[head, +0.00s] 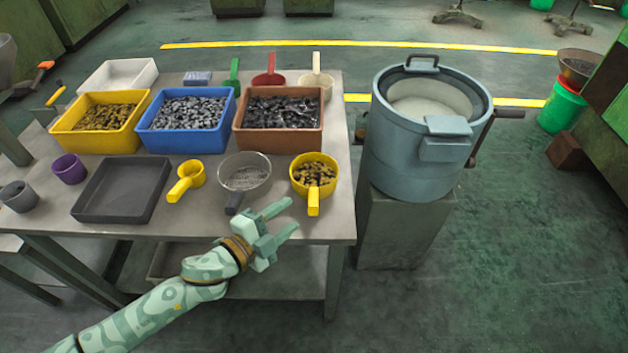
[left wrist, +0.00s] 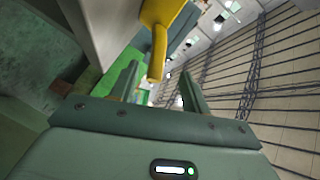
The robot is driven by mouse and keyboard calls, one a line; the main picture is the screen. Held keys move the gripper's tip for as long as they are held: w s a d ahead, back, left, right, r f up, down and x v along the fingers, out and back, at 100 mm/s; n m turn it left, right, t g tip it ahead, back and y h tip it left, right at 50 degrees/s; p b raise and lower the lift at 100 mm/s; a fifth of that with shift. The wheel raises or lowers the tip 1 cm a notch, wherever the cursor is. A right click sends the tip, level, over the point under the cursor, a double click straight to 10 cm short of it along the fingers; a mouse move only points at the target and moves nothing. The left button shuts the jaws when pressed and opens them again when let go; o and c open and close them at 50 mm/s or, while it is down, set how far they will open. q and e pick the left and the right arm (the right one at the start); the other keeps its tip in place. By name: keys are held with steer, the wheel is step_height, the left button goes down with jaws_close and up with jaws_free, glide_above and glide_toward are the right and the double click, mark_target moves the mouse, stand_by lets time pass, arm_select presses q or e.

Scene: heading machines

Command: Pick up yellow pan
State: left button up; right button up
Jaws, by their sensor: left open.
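A yellow pan (head: 314,172) holding brass-coloured pieces sits at the front right of the table, its handle (head: 313,204) pointing to the front edge. My left gripper (head: 291,214) is open and empty, just left of and in front of the handle, apart from it. In the left wrist view the yellow handle (left wrist: 157,55) shows beyond the open fingers (left wrist: 160,78), roughly between them. A smaller yellow scoop (head: 190,180) lies further left on the table. My right gripper is out of view.
A wire strainer (head: 245,178) stands left of the pan, its dark handle near my gripper. A brown bin (head: 278,135) is behind the pan. A blue-grey drum (head: 415,160) stands on a pedestal right of the table (head: 215,223). A dark tray (head: 120,190) lies left.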

mark_target(314, 198)
arm_select(q)
steer(key=x, duration=0.3)
steer(key=shift+w+a+f+b, duration=0.15)
steer(key=shift+w+f+b, duration=0.1)
steer(key=shift+b, duration=0.05)
steer(key=shift+w+d, duration=0.45)
steer(key=shift+d, duration=0.1)
steer(key=b+x, duration=0.2)
steer(key=x, duration=0.2)
steer(key=shift+d+f, duration=0.2)
steer(key=shift+d, duration=0.1)
steer(key=shift+w+d, duration=0.1)
steer(key=shift+w, duration=0.05)
steer(key=shift+r, duration=0.1)
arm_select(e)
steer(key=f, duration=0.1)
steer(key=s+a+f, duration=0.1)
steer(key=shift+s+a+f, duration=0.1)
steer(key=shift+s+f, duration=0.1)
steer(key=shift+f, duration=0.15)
arm_select(q)
jaws_close()
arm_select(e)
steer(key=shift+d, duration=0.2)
